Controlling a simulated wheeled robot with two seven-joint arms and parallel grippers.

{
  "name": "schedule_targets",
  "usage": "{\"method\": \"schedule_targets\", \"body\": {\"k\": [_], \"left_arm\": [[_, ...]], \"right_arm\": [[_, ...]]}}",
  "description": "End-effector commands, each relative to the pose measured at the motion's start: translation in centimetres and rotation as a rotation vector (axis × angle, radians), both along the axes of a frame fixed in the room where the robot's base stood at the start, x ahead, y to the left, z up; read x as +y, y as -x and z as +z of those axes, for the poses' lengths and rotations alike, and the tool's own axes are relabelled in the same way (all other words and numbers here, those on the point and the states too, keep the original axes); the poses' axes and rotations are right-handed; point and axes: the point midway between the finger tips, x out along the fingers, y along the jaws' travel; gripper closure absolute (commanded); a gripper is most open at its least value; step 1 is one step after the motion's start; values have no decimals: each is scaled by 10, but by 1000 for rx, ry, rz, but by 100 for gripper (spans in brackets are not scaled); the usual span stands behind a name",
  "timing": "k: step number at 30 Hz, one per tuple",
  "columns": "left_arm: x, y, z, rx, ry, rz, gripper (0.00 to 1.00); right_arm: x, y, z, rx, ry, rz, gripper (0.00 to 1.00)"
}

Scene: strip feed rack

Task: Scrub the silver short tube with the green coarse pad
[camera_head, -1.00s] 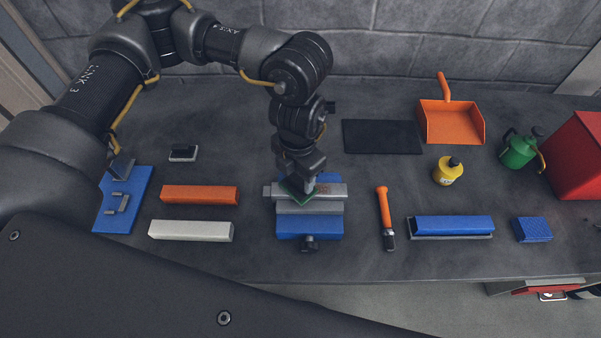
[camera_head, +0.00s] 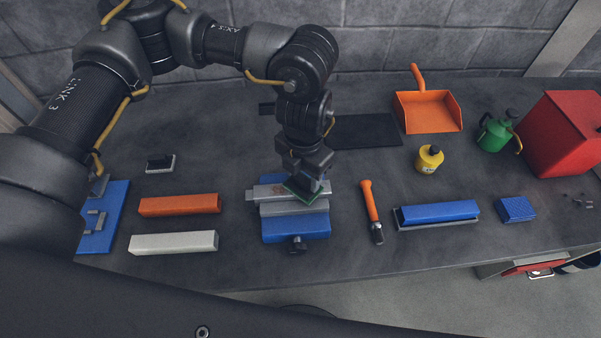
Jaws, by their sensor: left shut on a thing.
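The silver short tube (camera_head: 260,194) lies level across the top of a blue and grey vise (camera_head: 296,228). A faint reddish mark shows on its top, left of the pad. My left gripper (camera_head: 303,180) points down over the right half of the tube, shut on the green coarse pad (camera_head: 298,194). The pad is against or just over the tube's top; exact contact cannot be told. Gripper and pad hide part of the tube. My right gripper is not in view.
Orange (camera_head: 180,205) and white (camera_head: 174,242) bars lie left of the vise. An orange-handled tool (camera_head: 370,205), a blue bar in a tray (camera_head: 438,212) and a blue block (camera_head: 516,209) lie right. A dark mat (camera_head: 368,131), orange dustpan (camera_head: 428,112) and yellow bottle (camera_head: 428,160) are behind.

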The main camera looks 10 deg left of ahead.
Motion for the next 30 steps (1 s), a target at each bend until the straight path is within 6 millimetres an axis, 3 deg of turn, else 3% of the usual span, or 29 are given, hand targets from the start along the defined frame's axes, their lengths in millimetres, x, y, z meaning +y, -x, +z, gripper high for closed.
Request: {"method": "schedule_targets", "body": {"k": [13, 30], "left_arm": [[40, 11, 0, 3, -3, 2, 71], [43, 12, 10, 1, -2, 0, 71]], "right_arm": [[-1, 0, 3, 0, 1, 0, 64], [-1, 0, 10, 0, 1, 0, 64]]}}
